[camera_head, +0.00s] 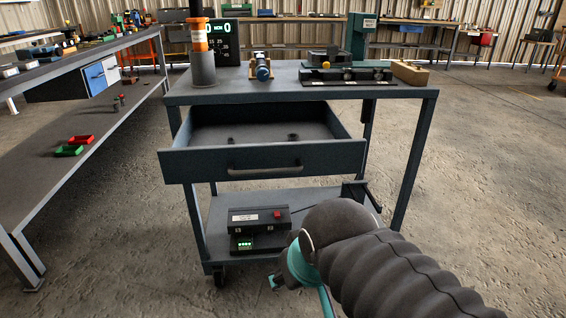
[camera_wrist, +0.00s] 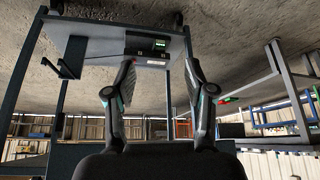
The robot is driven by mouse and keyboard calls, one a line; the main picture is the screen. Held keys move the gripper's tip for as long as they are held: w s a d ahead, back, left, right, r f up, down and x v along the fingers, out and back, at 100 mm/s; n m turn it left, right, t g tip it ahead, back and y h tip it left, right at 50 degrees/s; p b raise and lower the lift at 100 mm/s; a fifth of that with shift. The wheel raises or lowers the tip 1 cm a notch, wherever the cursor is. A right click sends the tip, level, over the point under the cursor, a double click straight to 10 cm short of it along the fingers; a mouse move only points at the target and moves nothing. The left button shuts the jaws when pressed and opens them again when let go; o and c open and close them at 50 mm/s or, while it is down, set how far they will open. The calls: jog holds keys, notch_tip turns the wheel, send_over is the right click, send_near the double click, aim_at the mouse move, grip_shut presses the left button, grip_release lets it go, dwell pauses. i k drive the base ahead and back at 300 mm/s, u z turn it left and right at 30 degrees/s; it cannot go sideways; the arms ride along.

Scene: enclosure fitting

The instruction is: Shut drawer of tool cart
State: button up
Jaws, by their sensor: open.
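The tool cart (camera_head: 300,92) stands in the middle of the head view. Its dark drawer (camera_head: 200,164) is pulled out toward me, with a pale bar handle (camera_head: 265,169) on the front. Two small dark items sit inside the drawer. My gripper (camera_head: 298,285) is low in front of the cart, below the drawer front and apart from the handle; my arm hides part of it. In the upside-down wrist view, my gripper's two fingers (camera_wrist: 160,78) are spread with nothing between them. The cart's lower shelf (camera_wrist: 92,48) shows beyond them.
A black control box (camera_head: 258,220) with a red button and green display is on the lower shelf. Tools and a dark post (camera_head: 203,65) with an orange band stand on the cart top. A long workbench (camera_head: 70,65) runs along the left. Floor to the right is clear.

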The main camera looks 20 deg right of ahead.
aim_at(218, 143)
jog(key=u, duration=2.45)
jog(key=k, duration=1.25)
jog(key=z, duration=2.3)
